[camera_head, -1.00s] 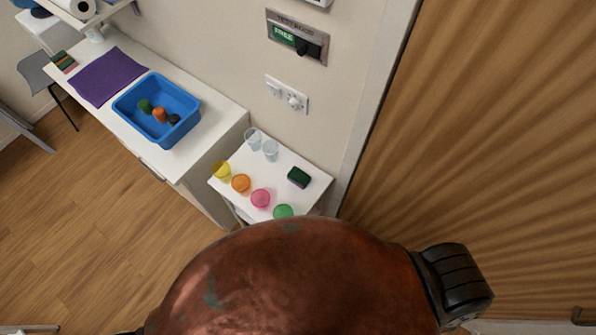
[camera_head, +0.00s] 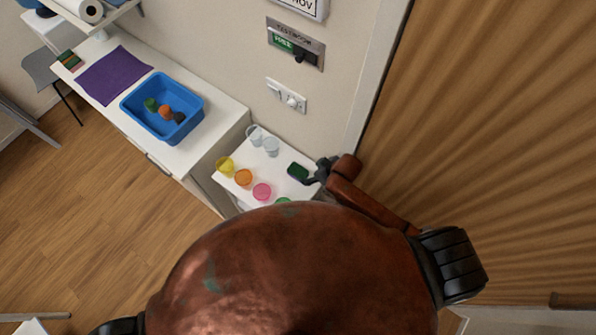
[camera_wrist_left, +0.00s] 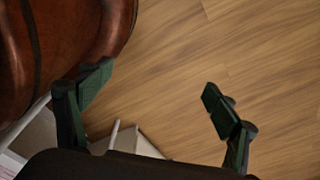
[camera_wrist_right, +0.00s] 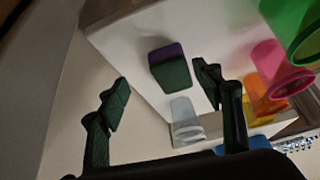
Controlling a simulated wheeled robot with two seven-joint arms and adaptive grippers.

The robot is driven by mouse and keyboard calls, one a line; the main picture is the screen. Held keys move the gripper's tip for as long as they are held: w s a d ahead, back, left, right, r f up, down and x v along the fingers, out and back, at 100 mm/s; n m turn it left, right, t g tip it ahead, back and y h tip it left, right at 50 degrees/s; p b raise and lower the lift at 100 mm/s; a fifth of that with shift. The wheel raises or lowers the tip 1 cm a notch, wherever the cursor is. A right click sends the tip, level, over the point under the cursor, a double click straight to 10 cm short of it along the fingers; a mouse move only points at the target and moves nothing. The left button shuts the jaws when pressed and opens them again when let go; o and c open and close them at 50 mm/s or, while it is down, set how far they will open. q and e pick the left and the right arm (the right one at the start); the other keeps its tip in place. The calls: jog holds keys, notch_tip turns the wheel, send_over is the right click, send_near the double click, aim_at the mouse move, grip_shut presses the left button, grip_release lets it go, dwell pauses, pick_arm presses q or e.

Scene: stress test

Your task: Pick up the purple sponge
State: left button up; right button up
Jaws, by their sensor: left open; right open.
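The purple sponge (camera_head: 298,172) lies on the small white table, its dark green side showing most in the head view. In the right wrist view the sponge (camera_wrist_right: 170,66) shows a purple part and a dark green part. My right gripper (camera_head: 318,172) is at the table's right edge, close beside the sponge. In the right wrist view its open fingers (camera_wrist_right: 160,90) are empty, and the sponge appears beyond them, nearer the right finger. My left gripper (camera_wrist_left: 155,90) is open and empty above the wooden floor; in the head view it is hidden.
The small white table (camera_head: 290,152) also holds clear cups (camera_head: 271,147), a yellow cup (camera_head: 225,165), an orange cup (camera_head: 244,178), a pink cup (camera_head: 262,191) and a green cup. A blue bin (camera_head: 192,128) stands on the left counter. A wall and wooden door bound the right.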

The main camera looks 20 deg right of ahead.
aim_at(298, 171)
jog(key=shift+w+a+r+n, duration=0.5)
jog(key=shift+w+a+r, duration=0.25)
jog(key=shift+w+r, duration=0.15)
jog(key=shift+w+a+f, duration=0.15)
jog(key=x, duration=0.5)
jog(key=a+x, duration=0.1)
jog(key=x, duration=0.1)
jog(key=shift+s+f+p, duration=0.2)
jog(key=shift+p, duration=0.2)
jog(key=c, duration=0.9)
jog(key=shift+o, duration=0.2)
jog(key=shift+r, duration=0.1)
